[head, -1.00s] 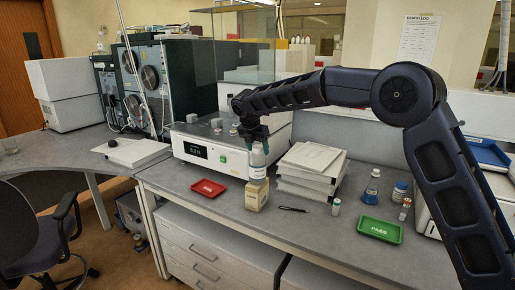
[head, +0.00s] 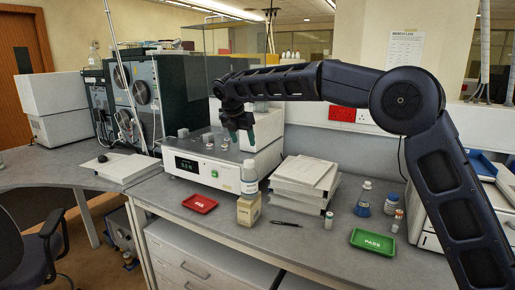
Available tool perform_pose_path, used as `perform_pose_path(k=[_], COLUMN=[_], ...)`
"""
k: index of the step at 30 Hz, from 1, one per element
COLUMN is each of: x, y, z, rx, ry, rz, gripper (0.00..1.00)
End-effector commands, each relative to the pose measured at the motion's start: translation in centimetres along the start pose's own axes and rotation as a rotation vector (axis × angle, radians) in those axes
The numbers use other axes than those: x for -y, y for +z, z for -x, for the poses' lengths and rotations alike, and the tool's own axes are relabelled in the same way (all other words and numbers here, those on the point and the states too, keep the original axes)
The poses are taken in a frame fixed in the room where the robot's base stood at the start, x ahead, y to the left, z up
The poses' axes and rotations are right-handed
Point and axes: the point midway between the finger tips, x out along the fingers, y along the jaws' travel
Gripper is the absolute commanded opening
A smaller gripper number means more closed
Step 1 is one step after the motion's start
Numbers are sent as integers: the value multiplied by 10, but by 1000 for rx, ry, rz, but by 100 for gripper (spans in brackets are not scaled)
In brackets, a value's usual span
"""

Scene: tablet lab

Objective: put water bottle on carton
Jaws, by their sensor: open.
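The water bottle (head: 249,178) is clear with a pale cap and a bluish label. It stands upright on top of the small tan carton (head: 249,210), which sits near the front edge of the bench. My gripper (head: 238,139) is open and empty. It is above and slightly left of the bottle's cap, apart from it, in front of the white instrument.
A red tray (head: 200,203) lies left of the carton. A stack of papers (head: 304,178) and a pen (head: 286,224) lie to its right. Further right are a small vial (head: 329,220), a blue flask (head: 363,199) and a green tray (head: 372,242). A white instrument (head: 210,165) stands behind.

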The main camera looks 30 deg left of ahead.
Motion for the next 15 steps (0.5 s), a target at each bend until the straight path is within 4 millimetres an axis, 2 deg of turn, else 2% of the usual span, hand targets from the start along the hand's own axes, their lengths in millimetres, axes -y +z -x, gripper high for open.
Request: perform_pose_path(k=[10,13,15], x=[5,26,52], y=[4,20,37], z=[3,6,9], rx=[0,1,1], ry=[-1,-5,-10], rz=[-16,-80,-158], gripper=[60,60,60])
